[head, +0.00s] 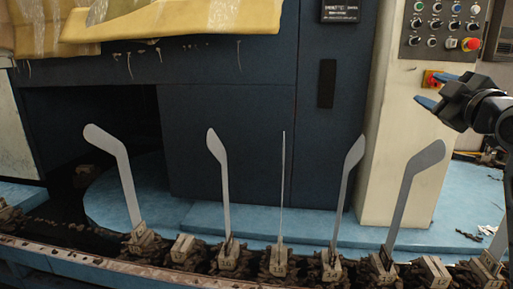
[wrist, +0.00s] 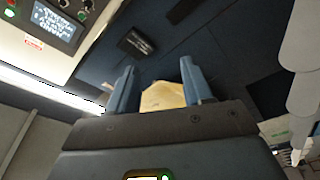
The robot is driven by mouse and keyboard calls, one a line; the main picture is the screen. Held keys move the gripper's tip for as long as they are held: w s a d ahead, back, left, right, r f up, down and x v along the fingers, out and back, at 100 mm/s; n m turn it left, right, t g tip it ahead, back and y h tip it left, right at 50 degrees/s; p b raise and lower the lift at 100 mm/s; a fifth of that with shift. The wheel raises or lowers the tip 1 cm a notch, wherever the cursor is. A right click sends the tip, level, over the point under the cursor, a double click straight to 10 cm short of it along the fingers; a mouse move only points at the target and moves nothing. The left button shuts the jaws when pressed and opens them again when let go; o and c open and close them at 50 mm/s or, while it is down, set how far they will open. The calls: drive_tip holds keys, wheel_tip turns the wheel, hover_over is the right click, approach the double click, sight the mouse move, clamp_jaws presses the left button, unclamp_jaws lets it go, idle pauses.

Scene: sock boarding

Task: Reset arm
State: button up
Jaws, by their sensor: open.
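My gripper (head: 428,90) is at the right of the head view, raised above the row of boards and pointing left. Its two blue fingers are apart with nothing between them. In the wrist view the two blue fingers (wrist: 160,92) stand apart in front of the dark blue machine. Several flat grey sock boards (head: 222,180) stand upright on small metal holders along the rail (head: 100,256). All the boards in view look bare. One board (head: 283,200) is seen edge-on.
A dark blue machine (head: 235,130) stands behind the boards, with yellow wrapped material (head: 180,25) on top. A control panel (head: 440,30) with buttons and a red knob is at the upper right, above a cream post (head: 395,130).

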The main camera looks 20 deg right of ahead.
drive_tip(key=a+f+m+y, duration=0.1)
drive_tip(key=a+f+m, duration=0.4)
drive_tip(key=a+f, duration=0.9)
drive_tip(key=s+a+f+m+g+y, duration=0.1)
drive_tip(key=s+a+f, duration=0.35)
drive_tip(key=f, duration=0.25)
drive_tip(key=s+a+f+m, duration=0.1)
drive_tip(key=s+a+f, duration=0.35)
drive_tip(key=f, duration=0.25)
drive_tip(key=s+a+f+m+g+y, duration=0.1)
drive_tip(key=s+a+f, duration=0.2)
drive_tip(key=s+a, duration=0.3)
drive_tip(key=s+a+f+y, duration=0.1)
drive_tip(key=s+a+f, duration=0.2)
drive_tip(key=s, duration=0.4)
drive_tip(key=s+a+g+y, duration=0.1)
drive_tip(key=s+a+y, duration=0.1)
drive_tip(key=s, duration=1.3)
drive_tip(key=shift+s+a+r+n+y, duration=0.15)
drive_tip(key=shift+a+r+n+y, duration=0.15)
drive_tip(key=shift+a+n+y, duration=0.1)
